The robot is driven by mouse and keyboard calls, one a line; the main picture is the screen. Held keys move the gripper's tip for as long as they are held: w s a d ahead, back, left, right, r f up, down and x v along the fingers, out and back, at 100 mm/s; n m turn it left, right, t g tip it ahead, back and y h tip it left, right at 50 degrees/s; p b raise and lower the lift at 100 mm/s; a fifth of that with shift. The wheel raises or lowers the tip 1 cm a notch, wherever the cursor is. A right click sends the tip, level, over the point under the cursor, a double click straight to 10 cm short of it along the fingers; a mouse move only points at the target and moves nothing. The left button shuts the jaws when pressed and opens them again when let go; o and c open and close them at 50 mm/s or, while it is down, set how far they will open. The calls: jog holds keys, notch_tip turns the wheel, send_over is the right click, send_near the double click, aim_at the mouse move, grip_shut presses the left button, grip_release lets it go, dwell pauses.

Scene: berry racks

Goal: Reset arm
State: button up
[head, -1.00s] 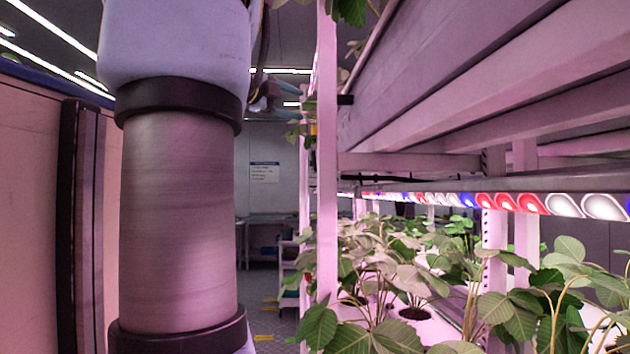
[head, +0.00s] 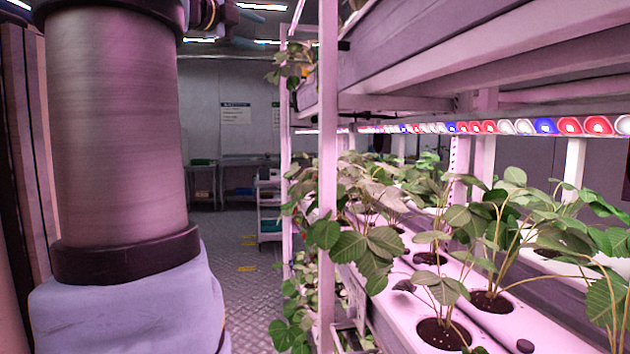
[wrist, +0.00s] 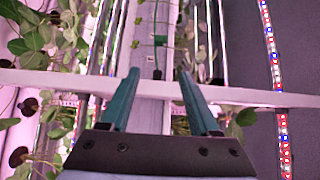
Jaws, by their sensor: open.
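My gripper (wrist: 159,105) shows in the wrist view with its two teal fingers apart and nothing between them. A pale rack rail (wrist: 235,94) crosses the picture near the fingertips; I cannot tell whether they touch it. In the head view my arm fills the left side, and the gripper itself does not show there.
The berry rack (head: 327,150) stands on the right in the head view, with leafy plants (head: 365,250) in a white trough (head: 405,310). An LED strip (head: 500,126) runs above them. A clear floor aisle (head: 225,240) leads to a cart (head: 269,205).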

jog(key=w+f+n+t+y, duration=0.1)
jog(key=w+f+n+y, duration=0.2)
jog(key=f+n, duration=0.35)
jog(key=w+f+n+t+y, duration=0.25)
jog(key=w+f+n, duration=0.2)
jog(key=f, duration=0.25)
notch_tip(320, 180, down, 16)
jog(key=s+n+g+y, duration=0.3)
jog(key=n+g+y, duration=0.1)
jog(key=n+g, duration=0.15)
jog(key=s+d+f+n+g+y, duration=0.1)
jog(key=s+f+n+g, duration=0.1)
jog(key=s+f, duration=0.45)
jog(key=s+d+f+n+g, duration=0.2)
jog(key=s+f, duration=0.1)
jog(key=f, duration=0.6)
jog(key=s+d+f+n+g, duration=0.1)
jog(key=s+d+f+g, duration=0.1)
jog(key=s+f, duration=0.4)
jog(key=s+d+f+n+g, duration=0.2)
jog(key=s+f+g, duration=0.3)
jog(key=s, duration=0.7)
jog(key=shift+d+f+h, duration=0.25)
jog(key=shift+f+h, duration=0.1)
jog(key=shift+f, duration=0.55)
jog(key=shift+w, duration=0.1)
